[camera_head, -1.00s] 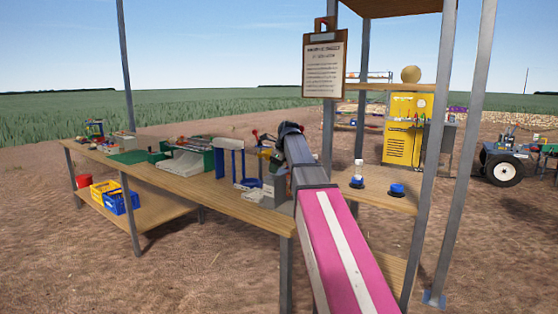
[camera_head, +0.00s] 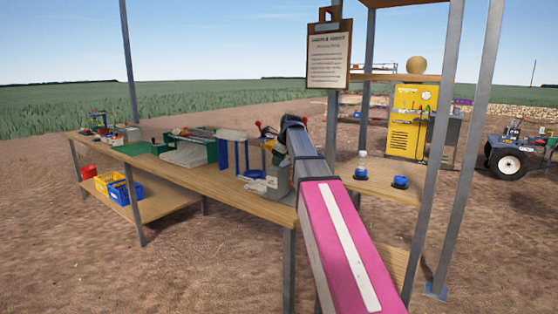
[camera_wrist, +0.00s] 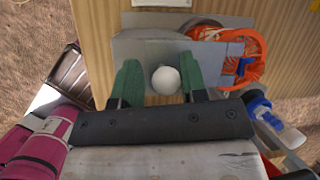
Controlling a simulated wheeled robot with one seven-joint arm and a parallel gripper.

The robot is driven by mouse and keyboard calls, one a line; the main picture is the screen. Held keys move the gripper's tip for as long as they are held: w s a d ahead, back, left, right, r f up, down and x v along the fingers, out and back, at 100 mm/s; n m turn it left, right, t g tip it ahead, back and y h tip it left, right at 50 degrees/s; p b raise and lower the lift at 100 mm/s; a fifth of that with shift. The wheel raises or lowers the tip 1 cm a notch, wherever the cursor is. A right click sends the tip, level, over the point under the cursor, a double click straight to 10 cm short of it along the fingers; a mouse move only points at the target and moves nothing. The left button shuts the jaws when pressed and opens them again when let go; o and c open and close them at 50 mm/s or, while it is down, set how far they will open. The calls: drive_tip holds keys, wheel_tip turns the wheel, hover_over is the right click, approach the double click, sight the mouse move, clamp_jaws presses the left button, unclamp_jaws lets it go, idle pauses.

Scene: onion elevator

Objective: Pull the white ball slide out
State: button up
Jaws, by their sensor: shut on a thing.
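In the wrist view, the white ball (camera_wrist: 166,80) sits between the two green fingers of my gripper (camera_wrist: 161,82). My gripper is shut on it, with the right finger close against it. The slide under the ball is mostly hidden by the fingers and palm. A grey metal housing (camera_wrist: 140,46) lies just beyond the ball, on the wooden bench top.
An orange basket-like part (camera_wrist: 262,60) with a blue piece stands right of the housing. A white and blue bottle (camera_wrist: 285,130) is at the lower right. The long bench (camera_head: 215,190) holds several devices. Metal posts (camera_head: 466,150) stand right of my arm.

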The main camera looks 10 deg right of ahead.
drive_tip(key=shift+s+a+r, duration=0.1)
drive_tip(key=shift+s+a, duration=0.05)
drive_tip(key=shift+a, duration=0.05)
drive_tip(key=shift+c, duration=1.2)
drive_tip(key=shift+s+a, duration=1.45)
drive_tip(key=shift+s, duration=0.1)
drive_tip(key=o, duration=1)
drive_tip(key=shift+o, duration=0.2)
drive_tip(key=shift+w+r, duration=0.1)
drive_tip(key=shift+r, duration=2.85)
